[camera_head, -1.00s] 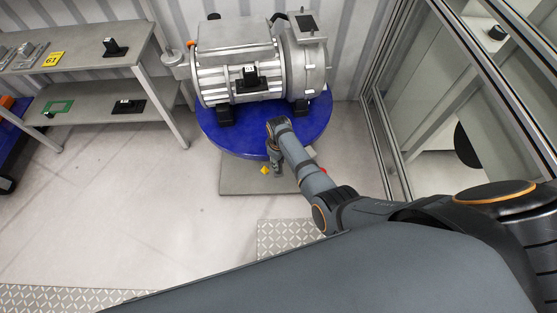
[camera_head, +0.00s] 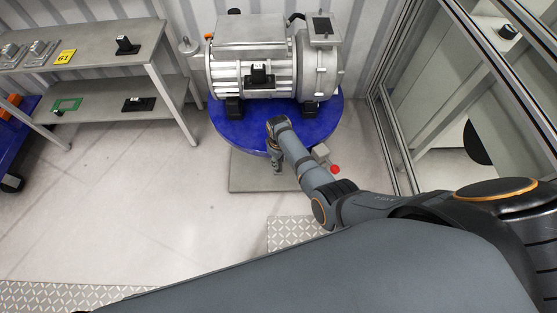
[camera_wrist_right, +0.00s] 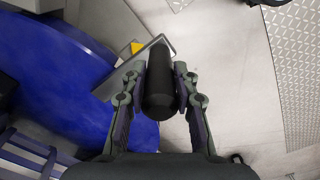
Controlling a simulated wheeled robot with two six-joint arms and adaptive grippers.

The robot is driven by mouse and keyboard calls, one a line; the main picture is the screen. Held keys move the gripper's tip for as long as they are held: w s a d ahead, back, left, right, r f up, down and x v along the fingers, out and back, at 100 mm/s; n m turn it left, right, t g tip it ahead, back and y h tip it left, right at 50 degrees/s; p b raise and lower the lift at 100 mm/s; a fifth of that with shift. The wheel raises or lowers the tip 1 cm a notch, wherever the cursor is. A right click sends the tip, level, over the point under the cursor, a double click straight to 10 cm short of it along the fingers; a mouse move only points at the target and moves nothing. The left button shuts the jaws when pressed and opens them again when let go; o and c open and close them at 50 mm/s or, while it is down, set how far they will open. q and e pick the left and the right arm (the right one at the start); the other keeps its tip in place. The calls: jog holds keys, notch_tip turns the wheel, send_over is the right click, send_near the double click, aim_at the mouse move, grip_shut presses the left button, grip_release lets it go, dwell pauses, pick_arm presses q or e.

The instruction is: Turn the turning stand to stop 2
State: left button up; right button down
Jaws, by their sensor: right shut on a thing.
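The turning stand is a round blue disc (camera_head: 232,132) on a grey base plate (camera_head: 245,182), with a large grey motor unit (camera_head: 240,72) on top. My right gripper (camera_head: 276,168) is at the disc's front edge. In the right wrist view, my right gripper (camera_wrist_right: 163,75) is shut around a black cylindrical handle (camera_wrist_right: 160,92), with a finger on each side. The blue disc (camera_wrist_right: 45,75) fills the left of that view, and a yellow marker (camera_wrist_right: 138,47) shows just beyond the handle. Stop markings are not readable. My left gripper is not in view.
A grey shelf (camera_head: 95,55) with small parts and a yellow tag (camera_head: 66,57) stands at the left. A red knob (camera_head: 334,169) is right of my gripper. A framed glass wall (camera_head: 400,150) closes the right side.

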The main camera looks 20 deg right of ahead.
jog(key=c, duration=1)
grip_release()
notch_tip(320, 180, up, 12)
